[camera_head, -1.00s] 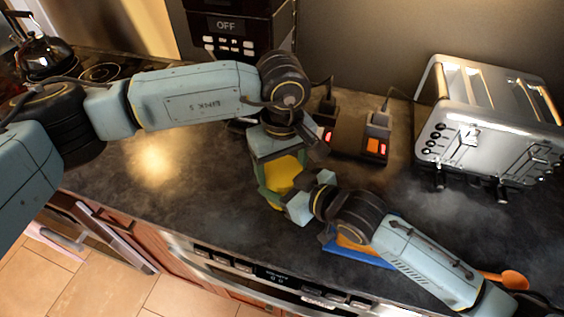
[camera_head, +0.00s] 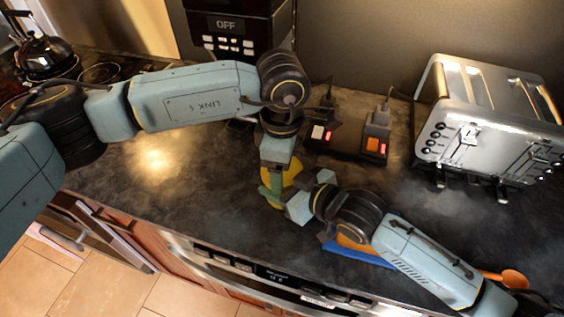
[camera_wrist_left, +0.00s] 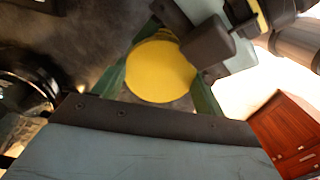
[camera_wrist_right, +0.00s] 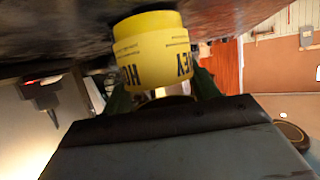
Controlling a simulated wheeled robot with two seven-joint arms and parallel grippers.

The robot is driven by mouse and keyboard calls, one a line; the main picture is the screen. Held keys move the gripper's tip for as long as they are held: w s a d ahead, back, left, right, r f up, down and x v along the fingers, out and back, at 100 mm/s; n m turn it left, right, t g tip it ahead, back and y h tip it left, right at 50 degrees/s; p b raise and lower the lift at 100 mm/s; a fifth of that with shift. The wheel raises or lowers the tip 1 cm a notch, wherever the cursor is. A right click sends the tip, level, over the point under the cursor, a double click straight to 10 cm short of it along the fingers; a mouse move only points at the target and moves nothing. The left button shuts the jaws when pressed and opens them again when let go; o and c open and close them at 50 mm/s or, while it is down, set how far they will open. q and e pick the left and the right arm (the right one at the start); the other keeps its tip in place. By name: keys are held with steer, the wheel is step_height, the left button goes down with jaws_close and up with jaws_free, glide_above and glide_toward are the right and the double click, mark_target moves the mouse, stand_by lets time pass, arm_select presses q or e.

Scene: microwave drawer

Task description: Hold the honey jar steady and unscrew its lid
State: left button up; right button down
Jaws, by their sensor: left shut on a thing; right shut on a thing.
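The honey jar (camera_wrist_right: 152,62) is yellow with dark lettering, which reads upside down in the right wrist view. My right gripper (camera_wrist_right: 157,88) is shut on the jar from the side. In the head view the jar (camera_head: 293,170) is mostly hidden behind my grippers. My left gripper (camera_head: 272,190) comes down from above. In the left wrist view its green fingers (camera_wrist_left: 162,78) are on opposite sides of the round yellow lid (camera_wrist_left: 160,70) and shut on it. I cannot tell how loose the lid is.
A silver toaster (camera_head: 490,120) stands at the right. A power strip (camera_head: 345,145) with plugs lies behind the jar. A blue object (camera_head: 355,256) lies beneath my right arm, near an orange spoon (camera_head: 513,279). The counter at left (camera_head: 180,190) is clear.

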arm_select(q)
steer(key=o, duration=1.1)
step_height(320, 180, up, 4)
steer(key=shift+r, duration=0.2)
step_height(320, 180, up, 2)
steer(key=m, duration=0.3)
steer(key=shift+r, duration=0.15)
steer(key=m, duration=0.1)
steer(key=r+m, duration=0.1)
steer(key=shift+m, duration=0.3)
steer(key=shift+f, duration=3.9)
